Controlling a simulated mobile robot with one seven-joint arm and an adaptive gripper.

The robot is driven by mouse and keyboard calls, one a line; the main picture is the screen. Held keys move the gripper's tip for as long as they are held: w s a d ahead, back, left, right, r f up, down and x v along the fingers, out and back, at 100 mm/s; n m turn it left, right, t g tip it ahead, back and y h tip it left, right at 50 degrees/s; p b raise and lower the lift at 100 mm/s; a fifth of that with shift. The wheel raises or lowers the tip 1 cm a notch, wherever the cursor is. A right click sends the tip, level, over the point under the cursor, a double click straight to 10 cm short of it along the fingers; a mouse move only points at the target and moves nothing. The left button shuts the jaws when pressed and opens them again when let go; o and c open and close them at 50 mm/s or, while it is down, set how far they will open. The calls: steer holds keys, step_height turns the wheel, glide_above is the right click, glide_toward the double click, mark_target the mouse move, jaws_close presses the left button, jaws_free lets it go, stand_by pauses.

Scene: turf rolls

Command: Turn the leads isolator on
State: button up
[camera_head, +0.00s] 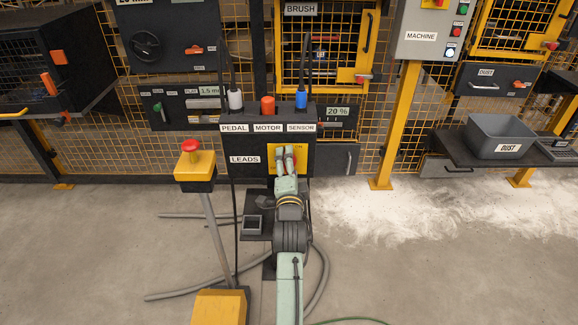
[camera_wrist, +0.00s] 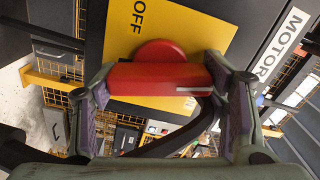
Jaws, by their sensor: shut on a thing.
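The leads isolator is a red rotary handle (camera_wrist: 160,78) on a yellow plate (camera_wrist: 190,28) marked OFF in the wrist view. A white line shows near the handle's right end, on the side of the MOTOR label. My gripper (camera_wrist: 162,92) has one finger at each end of the handle and is shut on it. In the head view the yellow plate (camera_head: 273,153) is on the dark box beside the LEADS label (camera_head: 245,159). My gripper (camera_head: 284,153) covers most of the handle there.
White, orange and blue plugs (camera_head: 267,105) stand on top of the box. A yellow pedestal with a red button (camera_head: 192,147) stands close on the left. A dark shelf with a grey DUST bin (camera_head: 497,137) is at right. Grey hoses lie on the floor.

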steer(key=shift+m, duration=1.5)
steer(key=o, duration=1.2)
steer(key=shift+c, duration=0.2)
steer(key=s, duration=1.2)
